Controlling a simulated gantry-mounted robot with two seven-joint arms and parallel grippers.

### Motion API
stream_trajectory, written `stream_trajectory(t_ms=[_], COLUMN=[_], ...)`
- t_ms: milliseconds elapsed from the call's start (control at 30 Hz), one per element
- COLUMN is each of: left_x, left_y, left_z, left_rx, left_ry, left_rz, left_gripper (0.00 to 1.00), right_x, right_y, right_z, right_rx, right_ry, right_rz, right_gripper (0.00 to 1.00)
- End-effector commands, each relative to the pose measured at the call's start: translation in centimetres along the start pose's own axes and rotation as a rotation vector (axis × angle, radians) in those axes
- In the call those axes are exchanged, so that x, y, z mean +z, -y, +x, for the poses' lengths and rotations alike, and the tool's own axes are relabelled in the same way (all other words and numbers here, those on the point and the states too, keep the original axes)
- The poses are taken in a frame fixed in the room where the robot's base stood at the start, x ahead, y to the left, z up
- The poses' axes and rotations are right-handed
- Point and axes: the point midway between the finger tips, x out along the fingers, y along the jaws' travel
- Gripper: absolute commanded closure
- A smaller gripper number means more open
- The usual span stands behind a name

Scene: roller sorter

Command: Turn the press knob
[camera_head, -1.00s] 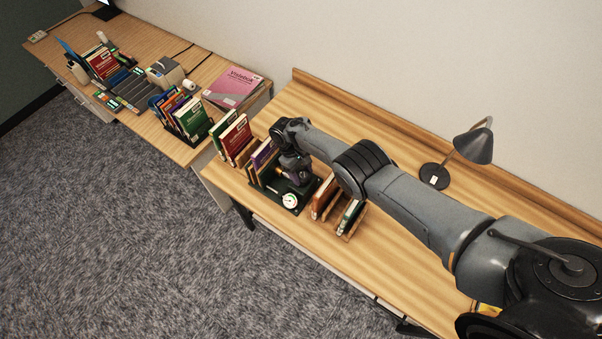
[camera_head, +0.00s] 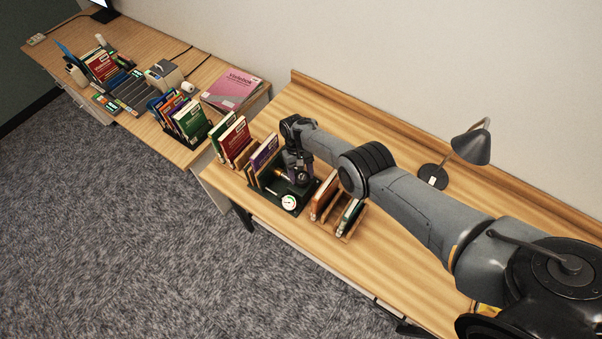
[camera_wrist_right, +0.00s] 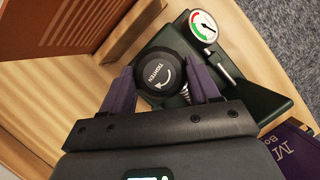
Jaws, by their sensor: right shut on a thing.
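The press (camera_head: 262,190) is a dark green device on the right-hand desk, with a round white gauge (camera_head: 289,202) at its front corner. In the right wrist view, its round black knob (camera_wrist_right: 163,72) carries the word TIGHTEN and a curved arrow. The gauge also shows there (camera_wrist_right: 203,27), with green and red bands and a needle. My right gripper (camera_wrist_right: 160,84) has its purple fingers on either side of the knob, shut on it. In the head view, the right gripper (camera_head: 298,178) points down over the press and hides most of the knob. My left gripper is not in view.
Upright books in a wooden holder (camera_head: 350,217) stand close right of the press. More books (camera_head: 235,138) stand to its left. A grey lamp (camera_head: 470,148) stands further right. Books and devices fill the left desk (camera_head: 136,30). The right desk's back is mostly clear.

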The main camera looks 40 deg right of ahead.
Motion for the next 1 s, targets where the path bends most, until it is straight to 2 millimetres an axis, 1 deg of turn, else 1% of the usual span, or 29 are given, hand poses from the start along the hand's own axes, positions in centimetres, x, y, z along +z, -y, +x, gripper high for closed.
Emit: stream_trajectory(t_ms=[267,300,367,400,467,767,867,1000], left_x=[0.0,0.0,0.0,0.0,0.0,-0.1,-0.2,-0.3], left_y=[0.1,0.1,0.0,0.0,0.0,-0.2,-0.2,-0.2], left_z=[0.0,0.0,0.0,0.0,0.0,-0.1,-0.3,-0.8], left_rx=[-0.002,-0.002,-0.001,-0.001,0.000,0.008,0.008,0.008], left_ry=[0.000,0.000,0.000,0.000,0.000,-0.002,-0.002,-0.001], left_rz=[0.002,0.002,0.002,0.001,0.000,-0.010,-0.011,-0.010], left_gripper=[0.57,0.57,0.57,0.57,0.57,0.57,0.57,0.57], right_x=[0.1,0.1,0.1,0.1,0.1,0.0,0.0,0.0], right_y=[0.1,0.1,0.1,0.1,0.0,0.0,0.0,0.0], right_z=[-0.1,-0.1,-0.1,-0.1,-0.1,-0.1,-0.7,-2.4], right_rx=[0.000,0.000,0.000,0.000,0.000,0.000,0.000,-0.001], right_ry=[0.005,0.005,0.004,0.004,0.003,0.001,0.000,-0.002], right_rz=[-0.001,-0.002,-0.002,-0.002,-0.002,-0.001,-0.001,-0.001], right_gripper=[0.70,0.38,0.29,0.23,0.15,0.15,0.15,0.15])
